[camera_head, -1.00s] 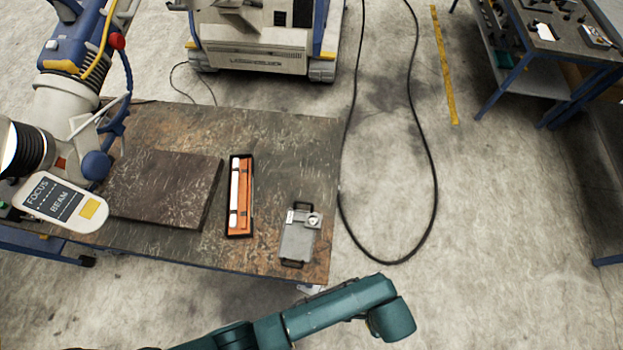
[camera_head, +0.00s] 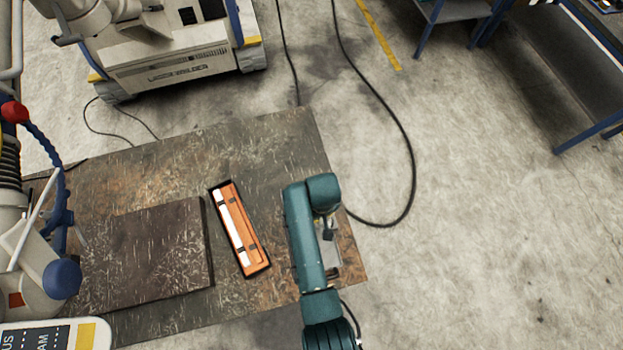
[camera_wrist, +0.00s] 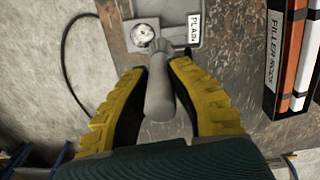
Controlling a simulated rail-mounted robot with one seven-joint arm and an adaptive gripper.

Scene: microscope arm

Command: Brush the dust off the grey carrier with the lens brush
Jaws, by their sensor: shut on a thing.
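The grey carrier (camera_head: 331,258) lies near the right edge of the table, mostly hidden behind my arm in the head view. In the wrist view the carrier (camera_wrist: 178,10) is at the top, with a round pale disc and a white label beside it. My gripper (camera_wrist: 160,72) has yellow-and-black fingers shut on a grey, rounded handle, which appears to be the lens brush (camera_wrist: 160,92). The handle points toward the carrier. Its far end overlaps the carrier's edge in the picture; I cannot tell whether they touch. Bristles and dust cannot be made out.
An orange filler-rod box (camera_head: 240,228) lies left of the carrier and also shows in the wrist view (camera_wrist: 291,60). A dark flat plate (camera_head: 145,258) lies farther left on the table (camera_head: 270,150). The microscope arm (camera_head: 40,230) stands at the far left. A black cable (camera_head: 408,150) runs over the floor.

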